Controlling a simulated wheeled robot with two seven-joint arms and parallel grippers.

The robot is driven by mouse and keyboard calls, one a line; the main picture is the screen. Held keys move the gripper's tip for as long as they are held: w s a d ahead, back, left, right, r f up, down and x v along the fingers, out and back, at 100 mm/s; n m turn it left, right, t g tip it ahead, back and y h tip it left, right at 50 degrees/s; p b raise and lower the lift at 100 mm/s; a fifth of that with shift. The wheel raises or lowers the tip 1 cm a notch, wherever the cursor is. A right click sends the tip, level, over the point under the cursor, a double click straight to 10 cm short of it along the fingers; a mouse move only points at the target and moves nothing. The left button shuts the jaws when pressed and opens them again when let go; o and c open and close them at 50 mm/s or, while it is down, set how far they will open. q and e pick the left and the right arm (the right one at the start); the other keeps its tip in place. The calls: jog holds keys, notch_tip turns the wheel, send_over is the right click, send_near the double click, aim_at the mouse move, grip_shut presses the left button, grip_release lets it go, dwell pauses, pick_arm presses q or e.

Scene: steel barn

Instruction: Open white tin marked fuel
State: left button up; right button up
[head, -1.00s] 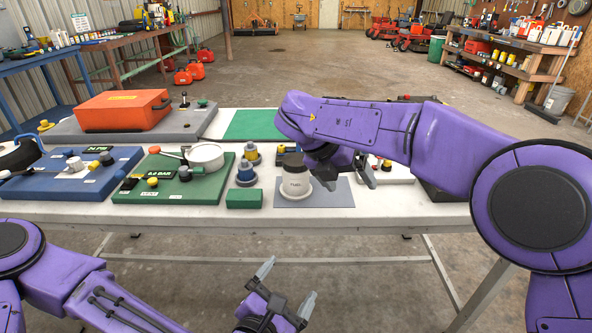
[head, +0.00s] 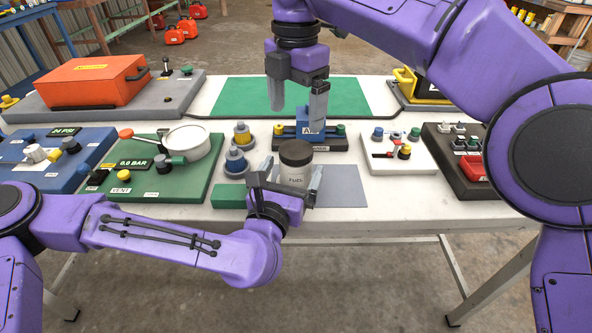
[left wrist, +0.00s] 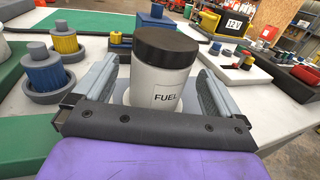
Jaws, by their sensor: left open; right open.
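The white tin marked FUEL (head: 294,176) stands upright on the table near the grey mat, with its dark lid (head: 296,152) on. The tin also shows in the left wrist view (left wrist: 160,84), its label facing me and the dark lid (left wrist: 167,45) on top. My left gripper (head: 289,178) is open, with one finger on each side of the tin; in the left wrist view a gap shows beside the fingers, and I cannot tell whether either touches. My right gripper (head: 296,100) is open and empty, pointing down above and behind the tin.
A green block (head: 229,196) and blue and yellow capped pieces (head: 236,162) stand left of the tin. A green panel (head: 120,182) lies farther left. Behind is a blue block labelled A (head: 309,131); a white panel (head: 375,160) is to the right. The grey mat (head: 343,184) has bare room.

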aim_at(296, 149)
pick_arm(q)
jog(key=shift+x, duration=2)
jog(key=c, duration=1.7)
grip_shut()
pick_arm(e)
jog(key=shift+f, duration=0.35)
jog(key=shift+s+a+f+g+y, duration=0.1)
jog(key=shift+a+f+g+y, duration=0.25)
jog(key=shift+a+f, duration=0.2)
jog(key=shift+s+a+f, duration=0.1)
jog(key=shift+a+f, duration=0.1)
jog(key=shift+a, duration=0.05)
jog(key=m, duration=0.2)
jog(key=shift+r+m, duration=0.2)
jog(key=shift+m, duration=0.2)
jog(key=m, duration=0.2)
jog(key=r+m, duration=0.1)
jog(key=m, duration=0.2)
jog(key=shift+d+r+m, duration=0.3)
jog(key=shift+d+r, duration=0.05)
jog(key=shift+d+r+m, duration=0.2)
jog(key=shift+r+m, duration=0.1)
jog(key=shift+m, duration=0.8)
jog(key=m, duration=0.2)
jog(key=shift+w+d+m, duration=0.2)
jog(key=shift+d+m, duration=0.05)
jog(key=shift+m, duration=0.05)
jog(key=shift+f, duration=0.3)
notch_tip(296, 149, down, 8)
jog(key=shift+r, duration=0.25)
